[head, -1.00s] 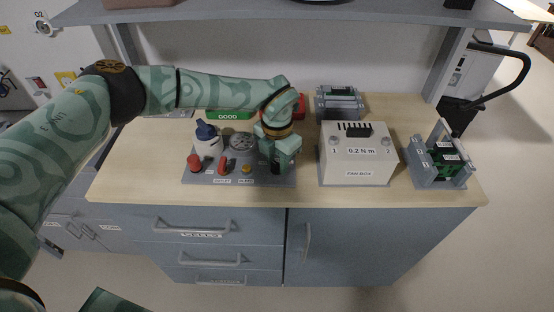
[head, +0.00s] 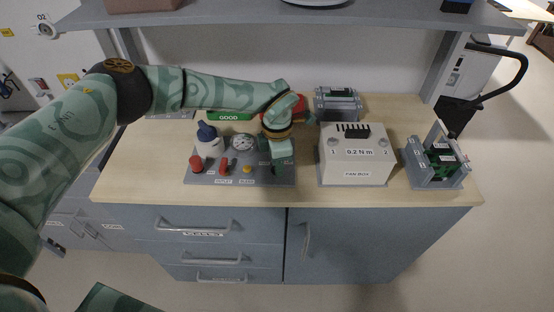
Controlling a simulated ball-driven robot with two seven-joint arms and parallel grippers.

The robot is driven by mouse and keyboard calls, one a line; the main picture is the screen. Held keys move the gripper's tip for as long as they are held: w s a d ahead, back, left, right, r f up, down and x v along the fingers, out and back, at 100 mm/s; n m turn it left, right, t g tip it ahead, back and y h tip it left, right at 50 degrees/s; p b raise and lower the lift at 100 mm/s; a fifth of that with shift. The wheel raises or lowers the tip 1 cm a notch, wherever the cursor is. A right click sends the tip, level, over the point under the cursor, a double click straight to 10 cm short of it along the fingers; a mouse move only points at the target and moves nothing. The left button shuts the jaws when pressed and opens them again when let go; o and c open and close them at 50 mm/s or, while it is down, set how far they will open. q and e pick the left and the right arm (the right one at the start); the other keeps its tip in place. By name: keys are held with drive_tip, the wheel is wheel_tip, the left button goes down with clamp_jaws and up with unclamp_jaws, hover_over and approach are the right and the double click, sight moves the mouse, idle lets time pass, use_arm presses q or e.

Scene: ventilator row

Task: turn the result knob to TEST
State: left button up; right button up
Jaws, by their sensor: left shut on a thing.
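A grey panel (head: 213,179) lies on the bench with a round gauge, red controls and a small yellow one. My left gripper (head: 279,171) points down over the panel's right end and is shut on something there. It stands where the result knob would be, and the knob itself and its marks are hidden by the fingers, so its setting cannot be read. My right gripper is not in view.
A white bottle with a blue cap (head: 207,138) stands on the panel's left. The white fan box (head: 355,162) is close to the right of my left gripper. Grey fixtures (head: 337,104) and (head: 436,166) stand behind and right. A shelf (head: 300,14) hangs above.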

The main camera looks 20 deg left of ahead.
use_arm(q)
drive_tip(key=shift+r+m, duration=0.1)
drive_tip(key=shift+m, duration=1.2)
drive_tip(key=shift+w, duration=0.1)
drive_tip(key=o, duration=1)
wheel_tip(320, 180, up, 16)
drive_tip(key=shift+r+p, duration=0.15)
drive_tip(key=shift+p, duration=1)
